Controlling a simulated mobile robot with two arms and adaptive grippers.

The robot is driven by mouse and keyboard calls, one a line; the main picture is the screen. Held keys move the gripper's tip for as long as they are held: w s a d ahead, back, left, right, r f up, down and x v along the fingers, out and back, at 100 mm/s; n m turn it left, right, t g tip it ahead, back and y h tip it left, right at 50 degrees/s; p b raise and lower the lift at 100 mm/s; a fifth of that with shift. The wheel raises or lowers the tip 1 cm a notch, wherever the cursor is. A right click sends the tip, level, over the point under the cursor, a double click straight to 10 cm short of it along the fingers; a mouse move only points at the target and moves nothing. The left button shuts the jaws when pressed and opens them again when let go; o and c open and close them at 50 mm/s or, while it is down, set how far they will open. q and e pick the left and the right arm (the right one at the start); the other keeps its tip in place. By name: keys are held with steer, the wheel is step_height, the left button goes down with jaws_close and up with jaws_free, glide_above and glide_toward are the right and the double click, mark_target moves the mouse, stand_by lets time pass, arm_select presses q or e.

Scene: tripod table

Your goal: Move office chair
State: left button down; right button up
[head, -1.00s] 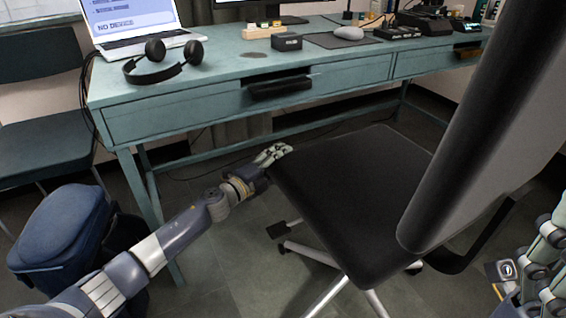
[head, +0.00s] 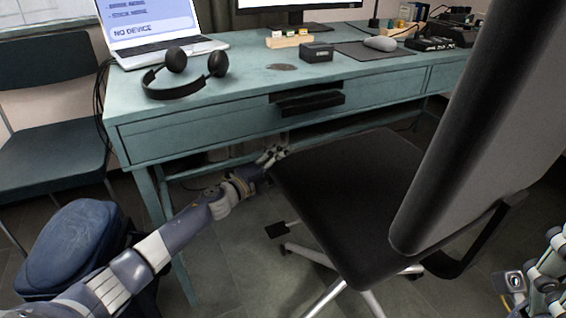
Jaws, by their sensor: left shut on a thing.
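The black office chair (head: 350,195) stands in front of the desk, with its seat facing the desk and its tall backrest (head: 490,140) at the right. Its far seat edge is close to the desk front. My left gripper (head: 272,156) is at the seat's far left corner and is shut on that edge; its fingertips are partly hard to make out against the desk. My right gripper (head: 545,270) shows only in part at the lower right edge, near the backrest's lower side. I cannot tell how its fingers stand.
The teal desk (head: 190,135) carries a laptop (head: 150,25), headphones (head: 185,75), a small black box (head: 316,52) and a mouse (head: 381,43). A dark blue bag (head: 75,245) and another chair (head: 50,150) stand at the left. Desk legs are close to my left arm.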

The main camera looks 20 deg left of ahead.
arm_select(q)
steer(key=shift+w+a, duration=0.15)
steer(key=shift+a, duration=0.3)
steer(key=c, duration=0.6)
jaws_free()
steer(key=shift+o, duration=0.2)
steer(key=shift+d, duration=0.1)
steer(key=shift+d, duration=0.1)
steer(key=v, duration=1.2)
